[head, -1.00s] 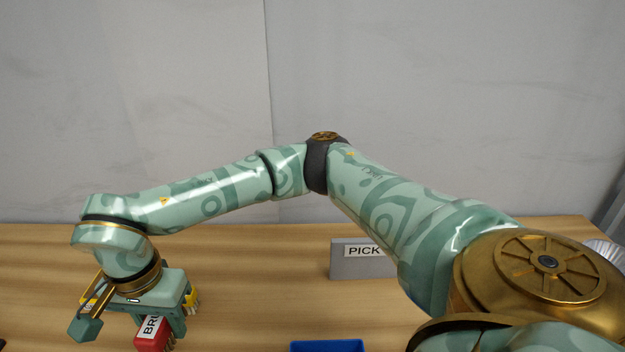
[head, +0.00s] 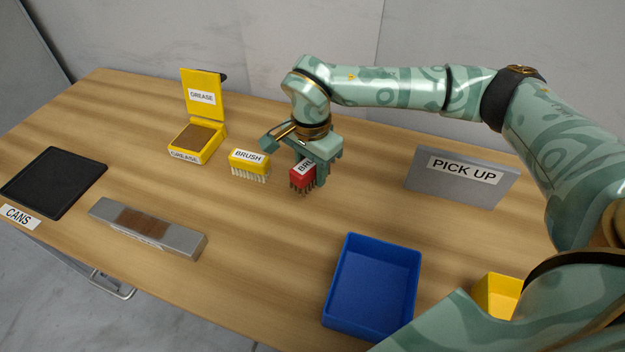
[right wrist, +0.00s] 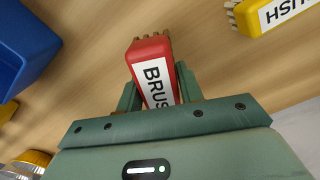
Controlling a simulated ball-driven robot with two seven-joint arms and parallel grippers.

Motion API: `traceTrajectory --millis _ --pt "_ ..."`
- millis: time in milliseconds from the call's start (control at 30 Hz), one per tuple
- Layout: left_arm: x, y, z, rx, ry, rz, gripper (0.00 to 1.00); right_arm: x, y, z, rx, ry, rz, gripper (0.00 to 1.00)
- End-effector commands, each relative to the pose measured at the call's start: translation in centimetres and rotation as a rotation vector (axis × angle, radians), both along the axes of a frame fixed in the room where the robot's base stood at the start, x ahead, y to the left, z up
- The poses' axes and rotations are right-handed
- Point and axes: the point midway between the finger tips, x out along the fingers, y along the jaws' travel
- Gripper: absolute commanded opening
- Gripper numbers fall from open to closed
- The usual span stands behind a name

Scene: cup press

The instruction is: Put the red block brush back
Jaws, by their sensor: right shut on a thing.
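The red block brush (head: 303,175) has a white label and brown bristles pointing down. My right gripper (head: 314,166) is shut on it, over the wooden table to the right of the yellow brush. In the right wrist view the red block brush (right wrist: 152,72) sits between the two green fingers (right wrist: 157,85). I cannot tell whether its bristles touch the table. My left gripper is not in view.
A yellow brush (head: 249,162) stands to the left, near an open yellow grease box (head: 203,113). A grey bar (head: 186,240), a black mat (head: 52,183), a blue tray (head: 414,262) and a grey PICK UP sign (head: 487,189) are on the table (head: 260,225).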

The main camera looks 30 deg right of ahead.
Motion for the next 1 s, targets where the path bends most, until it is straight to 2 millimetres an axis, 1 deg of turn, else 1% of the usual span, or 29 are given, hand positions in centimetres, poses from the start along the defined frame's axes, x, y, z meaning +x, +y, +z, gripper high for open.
traceTrajectory --millis 33,167,233,300,400,633,767,800,833,867,1000 --pt "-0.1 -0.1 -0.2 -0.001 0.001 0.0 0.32 0.2 -0.2 -0.4 0.001 0.0 0.0 0.15" --pt "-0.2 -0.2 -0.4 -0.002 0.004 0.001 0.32 0.6 -0.6 -1.1 0.0 -0.001 -0.001 0.15" --pt "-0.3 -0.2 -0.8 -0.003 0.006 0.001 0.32 1.0 -1.1 -1.9 0.0 0.0 -0.001 0.15" --pt "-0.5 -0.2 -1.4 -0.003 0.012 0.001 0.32 0.8 -1.0 -3.5 0.001 0.003 0.002 0.15" --pt "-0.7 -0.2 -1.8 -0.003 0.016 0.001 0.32 0.8 -1.0 -4.7 -0.001 0.002 0.001 0.15" --pt "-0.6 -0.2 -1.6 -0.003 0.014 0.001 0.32 0.9 -1.0 -4.5 0.0 -0.002 0.001 0.15" --pt "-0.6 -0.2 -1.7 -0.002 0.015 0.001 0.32 0.8 -1.0 -4.8 -0.001 -0.001 0.001 0.15" --pt "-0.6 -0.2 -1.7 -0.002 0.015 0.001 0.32 0.8 -1.0 -4.8 -0.001 -0.001 0.001 0.48" --pt "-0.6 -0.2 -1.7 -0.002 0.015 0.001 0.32 0.8 -1.0 -4.8 -0.001 -0.001 0.001 0.56" --pt "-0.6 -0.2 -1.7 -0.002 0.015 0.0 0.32 0.8 -1.0 -4.8 -0.001 -0.001 0.001 0.58" --pt "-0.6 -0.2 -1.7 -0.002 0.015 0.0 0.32 0.8 -1.0 -4.7 -0.001 -0.001 0.001 0.58"
